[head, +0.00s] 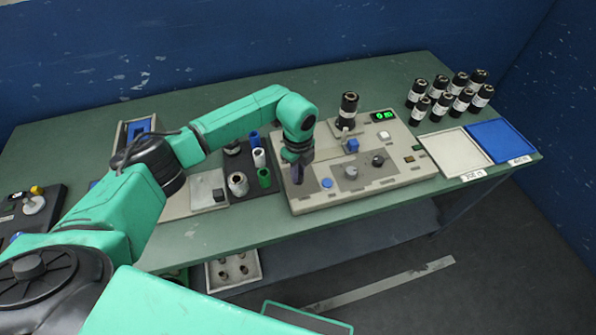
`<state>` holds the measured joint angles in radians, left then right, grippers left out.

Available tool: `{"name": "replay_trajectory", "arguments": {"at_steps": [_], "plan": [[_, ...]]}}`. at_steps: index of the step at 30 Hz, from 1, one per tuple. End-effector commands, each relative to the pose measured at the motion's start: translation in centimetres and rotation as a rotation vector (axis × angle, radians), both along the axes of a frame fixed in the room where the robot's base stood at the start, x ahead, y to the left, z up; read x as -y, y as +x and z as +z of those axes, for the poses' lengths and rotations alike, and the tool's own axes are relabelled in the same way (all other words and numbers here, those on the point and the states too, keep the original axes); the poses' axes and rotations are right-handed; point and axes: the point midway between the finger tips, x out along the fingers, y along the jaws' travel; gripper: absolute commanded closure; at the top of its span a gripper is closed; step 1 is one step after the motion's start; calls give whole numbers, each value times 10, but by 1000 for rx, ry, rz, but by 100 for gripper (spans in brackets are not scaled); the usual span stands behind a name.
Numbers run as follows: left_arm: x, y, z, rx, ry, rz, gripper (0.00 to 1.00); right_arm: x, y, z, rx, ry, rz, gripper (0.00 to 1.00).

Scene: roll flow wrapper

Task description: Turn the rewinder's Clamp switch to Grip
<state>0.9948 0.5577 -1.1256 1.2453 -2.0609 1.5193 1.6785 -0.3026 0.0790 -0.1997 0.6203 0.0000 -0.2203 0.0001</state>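The rewinder (400,175) is a beige machine right of the table's middle, with a green-lit display (384,116) and a black roll (348,108) standing on it. Its top carries a grey round knob (351,172), a black knob (378,160), a flat blue button (327,183) and a blue block (352,146). The labels are too small to read, so I cannot tell which control is the Clamp switch. My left gripper (298,174) points down over the rewinder's left end, left of the blue button. Its fingers look narrow and its opening is unclear. My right gripper is out of view.
Several black rolls (441,106) stand at the back right, behind a pale tray (455,152) and a blue tray (497,139). Left of the rewinder is a dark rack with white (259,158) and green (264,178) spools. My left arm crosses above the table's left half.

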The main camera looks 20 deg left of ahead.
Motion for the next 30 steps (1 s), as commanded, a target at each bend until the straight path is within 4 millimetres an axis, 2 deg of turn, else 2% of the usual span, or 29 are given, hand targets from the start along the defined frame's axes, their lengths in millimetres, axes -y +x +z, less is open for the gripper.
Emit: {"name": "replay_trajectory", "arguments": {"at_steps": [14, 30], "plan": [[0, 1, 0, 3, -1, -92, 100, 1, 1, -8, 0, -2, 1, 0], [0, 2, -2, 6, 0, -549, 100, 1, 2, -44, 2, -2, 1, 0]]}}
